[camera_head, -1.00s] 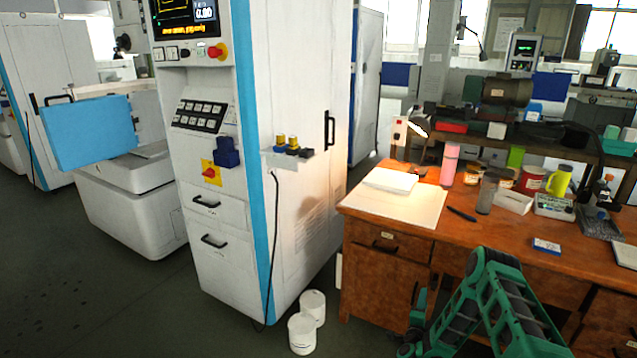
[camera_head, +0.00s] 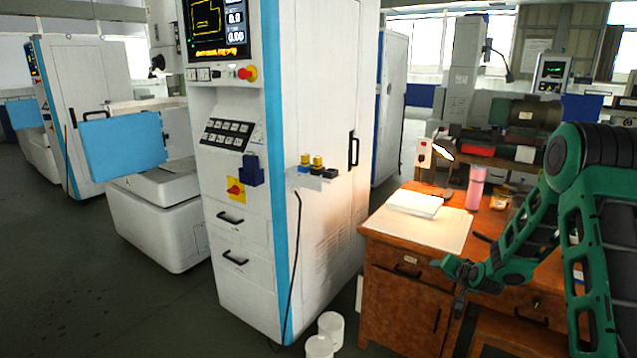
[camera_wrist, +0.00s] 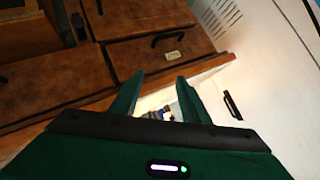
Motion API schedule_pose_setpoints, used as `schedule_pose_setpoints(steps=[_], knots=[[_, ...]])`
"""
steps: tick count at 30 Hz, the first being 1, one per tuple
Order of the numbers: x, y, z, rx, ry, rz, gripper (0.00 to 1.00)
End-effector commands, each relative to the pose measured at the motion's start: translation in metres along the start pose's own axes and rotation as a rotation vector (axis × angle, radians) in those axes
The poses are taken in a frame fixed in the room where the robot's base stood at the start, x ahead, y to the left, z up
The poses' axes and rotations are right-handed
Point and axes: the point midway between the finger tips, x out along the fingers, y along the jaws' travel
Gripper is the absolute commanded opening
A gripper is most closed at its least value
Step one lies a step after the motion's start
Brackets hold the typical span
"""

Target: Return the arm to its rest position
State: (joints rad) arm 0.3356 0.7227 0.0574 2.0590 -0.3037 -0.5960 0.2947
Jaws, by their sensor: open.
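My green arm is folded at the right of the head view, in front of the wooden desk (camera_head: 395,300). My gripper (camera_head: 452,280) hangs at its lower left end, before the desk's drawer fronts. In the wrist view my gripper (camera_wrist: 155,85) shows two green fingers spread apart with nothing held between them. Beyond the fingers are the desk's drawer fronts (camera_wrist: 150,55) and a bright strip of floor or panel. My arm hides much of the right side of the desk.
A tall white machine (camera_head: 320,150) with a small shelf of yellow-topped parts (camera_head: 315,168) stands left of the desk. White buckets (camera_head: 330,328) sit on the floor between them.

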Motion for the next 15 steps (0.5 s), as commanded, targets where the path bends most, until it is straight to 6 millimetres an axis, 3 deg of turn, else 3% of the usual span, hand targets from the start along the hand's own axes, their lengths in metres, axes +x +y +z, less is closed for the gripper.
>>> schedule_pose_setpoints(steps=[7, 15], knots=[[-0.085, 0.003, -0.019, -0.136, -0.132, 0.138, 0.42], [-0.194, 0.021, -0.021, -0.217, -0.281, 0.298, 0.42]])
